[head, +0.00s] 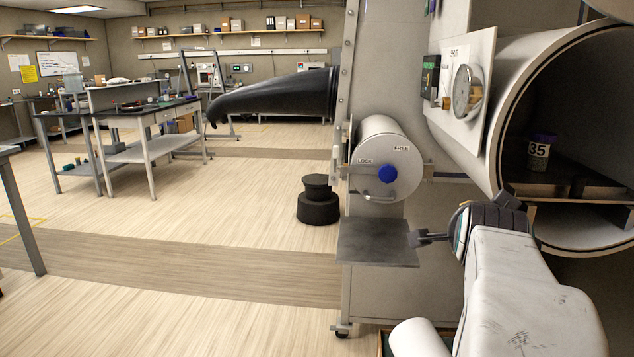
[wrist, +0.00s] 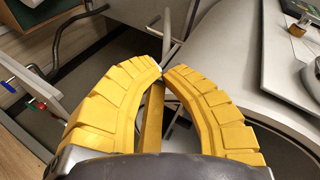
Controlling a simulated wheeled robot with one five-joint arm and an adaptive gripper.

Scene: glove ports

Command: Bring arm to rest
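My arm reaches forward at the lower right of the head view, and my gripper (head: 425,238) is at its far end, pointing left by the right edge of a grey metal shelf plate (head: 375,250). In the wrist view my gripper's yellow fingers (wrist: 163,72) curve inward until their tips nearly meet. I see nothing held between them. A grey bar (wrist: 167,25) shows just beyond the tips; whether they touch it I cannot tell.
A white cylindrical port (head: 384,150) with a blue knob (head: 387,174) is above the plate. At right, a large round chamber (head: 498,135) holds a cup marked 35 (head: 539,155). A black glove (head: 270,98) sticks out left. Floor at left is open.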

